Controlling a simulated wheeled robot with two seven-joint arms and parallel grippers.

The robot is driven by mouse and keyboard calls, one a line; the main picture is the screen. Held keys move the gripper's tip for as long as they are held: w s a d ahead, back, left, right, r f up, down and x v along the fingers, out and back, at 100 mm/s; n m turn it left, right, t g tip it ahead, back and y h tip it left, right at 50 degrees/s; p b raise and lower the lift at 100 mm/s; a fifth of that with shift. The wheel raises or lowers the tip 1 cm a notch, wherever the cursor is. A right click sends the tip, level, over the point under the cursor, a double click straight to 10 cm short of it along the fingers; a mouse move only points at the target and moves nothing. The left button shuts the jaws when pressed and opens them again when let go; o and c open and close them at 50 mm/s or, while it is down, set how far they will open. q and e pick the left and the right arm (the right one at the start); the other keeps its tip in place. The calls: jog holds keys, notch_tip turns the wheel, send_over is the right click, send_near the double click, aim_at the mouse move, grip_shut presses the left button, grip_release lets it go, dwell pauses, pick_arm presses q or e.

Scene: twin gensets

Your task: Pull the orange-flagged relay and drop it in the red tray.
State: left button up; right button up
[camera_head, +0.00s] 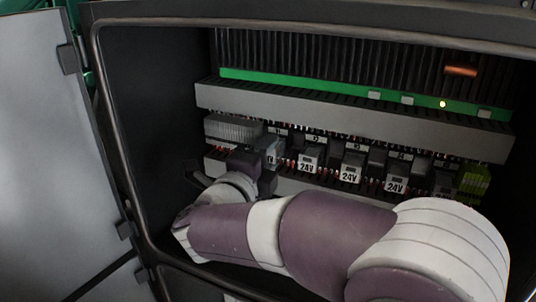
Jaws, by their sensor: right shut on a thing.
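My right gripper (264,167) reaches into the open cabinet, its arm coming in from the right and bending back at the left. It is shut on a grey relay (271,147) at the left end of the relay row; the fingers hide much of that relay. I cannot make out an orange flag on it. Other relays marked 24V (308,162) stand in the row to its right. The red tray is not in view. My left gripper is not in view.
The cabinet's door (50,150) stands open at the left. A grey duct (350,118) runs above the relays, with a green strip (300,84) over it. A yellow-green terminal block (474,182) ends the row at the right. An orange cylinder (461,71) shows at the upper right.

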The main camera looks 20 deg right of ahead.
jog(key=shift+f, duration=0.15)
jog(key=b+v, duration=0.2)
jog(key=v, duration=0.5)
jog(key=shift+s+a, duration=0.15)
jog(key=shift+a, duration=0.1)
dwell(0.4)
dwell(0.4)
